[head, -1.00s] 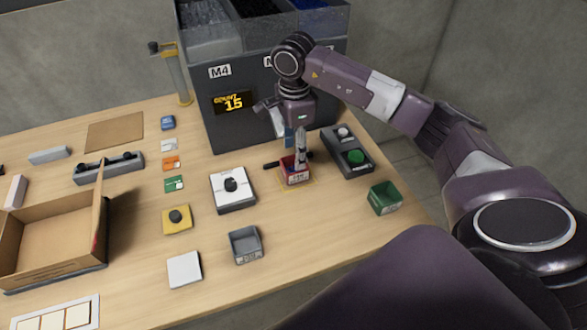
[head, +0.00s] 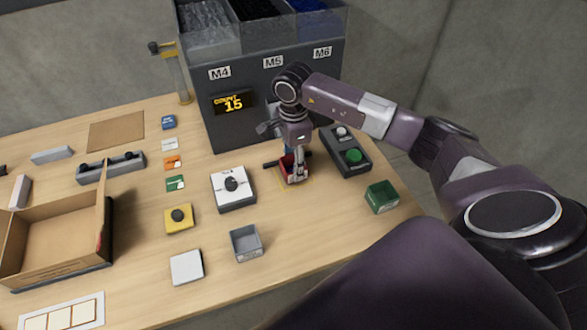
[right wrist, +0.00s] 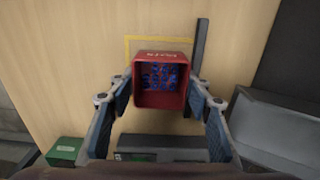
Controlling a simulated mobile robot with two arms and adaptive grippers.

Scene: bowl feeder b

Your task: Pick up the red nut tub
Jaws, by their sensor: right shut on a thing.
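In the right wrist view the tub (right wrist: 160,97) is open at the top, with blue nuts inside. My right gripper (right wrist: 161,84) points down, with one finger on each side of the tub, shut on its side walls. In the head view my right gripper (head: 293,160) hides part of the tub. I cannot tell whether the tub is clear of the table. My left gripper is not in view.
The grey feeder (head: 240,125) rises just behind. A white box with a black knob (head: 233,190) and a grey tub (head: 246,243) are to the left.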

